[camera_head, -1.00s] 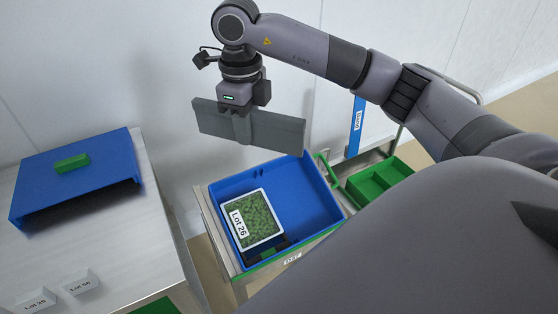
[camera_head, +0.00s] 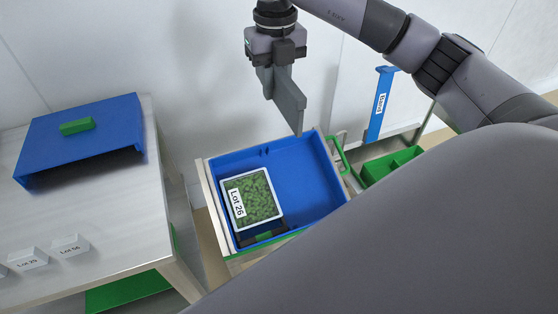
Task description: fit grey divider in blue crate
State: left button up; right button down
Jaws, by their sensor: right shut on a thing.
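The blue crate (camera_head: 318,170) sits on a trolley in the middle of the view. A sealed tray labelled Lot 26 (camera_head: 258,195) lies in its left part; the right part of the crate is bare. My right gripper (camera_head: 276,68) is shut on the grey divider (camera_head: 289,98) and holds it above the crate's back edge. The divider hangs upright, seen nearly end-on, apart from the crate floor as far as I can tell. My left gripper is not in view.
A steel table (camera_head: 110,225) at left carries a blue cover (camera_head: 95,125) with a green block (camera_head: 77,127), and small lot cards (camera_head: 70,246). Right of the crate are a green bin (camera_head: 385,165) and a blue labelled post (camera_head: 379,105). A wall stands behind.

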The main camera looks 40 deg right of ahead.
notch_tip(320, 180, down, 19)
jog(key=shift+b, duration=0.35)
jog(key=shift+f, duration=0.1)
jog(key=shift+f, duration=0.15)
jog(key=c, duration=1)
grip_release()
jog(key=shift+o, duration=0.2)
